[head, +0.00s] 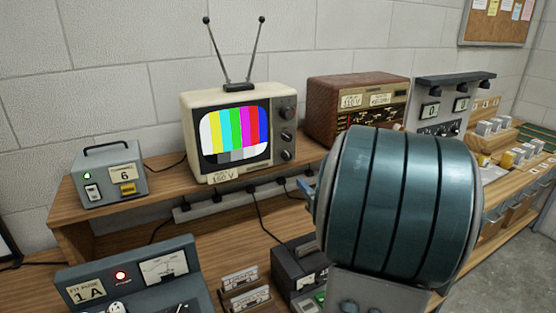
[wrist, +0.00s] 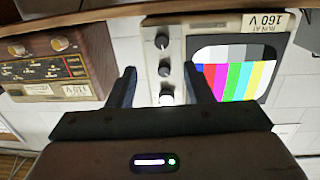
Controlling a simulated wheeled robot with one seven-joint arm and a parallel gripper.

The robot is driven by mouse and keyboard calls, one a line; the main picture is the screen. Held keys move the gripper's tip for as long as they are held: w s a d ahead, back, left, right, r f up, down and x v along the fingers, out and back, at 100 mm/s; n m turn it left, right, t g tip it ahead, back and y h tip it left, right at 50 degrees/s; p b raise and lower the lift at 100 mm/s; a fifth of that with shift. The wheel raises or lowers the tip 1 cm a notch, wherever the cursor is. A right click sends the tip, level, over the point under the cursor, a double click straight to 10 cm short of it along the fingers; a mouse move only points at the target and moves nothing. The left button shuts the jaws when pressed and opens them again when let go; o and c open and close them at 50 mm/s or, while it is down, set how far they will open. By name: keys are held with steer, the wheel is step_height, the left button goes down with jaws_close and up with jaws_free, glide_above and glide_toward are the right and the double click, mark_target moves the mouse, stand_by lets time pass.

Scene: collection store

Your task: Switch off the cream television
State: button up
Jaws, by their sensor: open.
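The cream television (head: 235,130) stands on the wooden shelf with its twin antenna up. Its screen (head: 236,133) is lit with colour bars. Three dark round knobs (head: 286,135) run down its right-hand panel. In the wrist view, which is upside down, the television (wrist: 240,60) is at the right and its knobs (wrist: 164,70) are in a column at the centre. My gripper (wrist: 160,72) is open, with a finger on either side of the knob column; contact cannot be told. In the head view my arm hides most of the gripper. A card on the television reads 160 V.
A brown radio (head: 350,100) stands right of the television, close to my arm. A grey box (head: 107,175) with a green lamp, a switch and a 6 is at the left. A power strip (head: 230,198) with cords runs below. Other devices crowd the lower bench.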

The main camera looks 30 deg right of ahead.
mark_target(289, 158)
steer(key=shift+t+y, duration=0.3)
steer(key=w+p, duration=0.1)
steer(key=w, duration=0.3)
steer(key=w+d+p, duration=0.1)
steer(key=w, duration=0.4)
steer(key=w+p, duration=0.1)
steer(key=w, duration=0.3)
steer(key=shift+w+d+r, duration=0.15)
steer(key=shift+w+d, duration=0.05)
steer(key=shift+d, duration=0.1)
steer(key=c, duration=1)
